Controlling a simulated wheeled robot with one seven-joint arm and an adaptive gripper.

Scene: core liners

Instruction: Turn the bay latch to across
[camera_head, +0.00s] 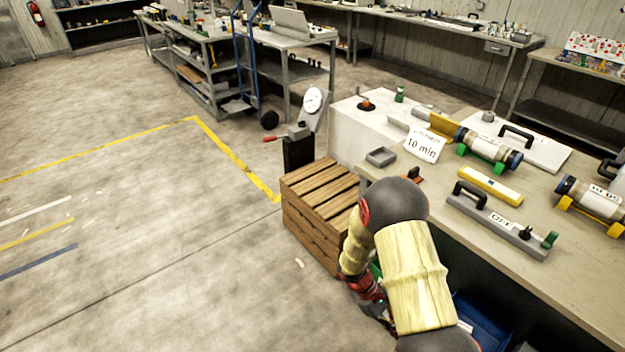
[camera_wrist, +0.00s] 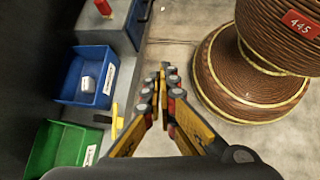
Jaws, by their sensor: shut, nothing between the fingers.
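My gripper (camera_wrist: 163,72) is shut and empty in the wrist view, its fingertips together above the floor. A small yellow handle-like piece (camera_wrist: 115,118) with a dark bar beside it (camera_wrist: 102,118) stands left of my fingers, by the bins. It may be the bay latch, but I cannot tell for sure, nor its direction. My fingertips are apart from it. In the head view my arm reaches down beside the bench, and my gripper is mostly hidden behind it; no latch can be made out there.
A blue bin (camera_wrist: 62,75) with a pale object in it and a green bin (camera_wrist: 48,150) lie left of my gripper. A large brown ribbed round thing (camera_wrist: 215,75) stands close on the right. The head view shows a wooden crate (camera_head: 310,215) and the bench (camera_head: 540,270).

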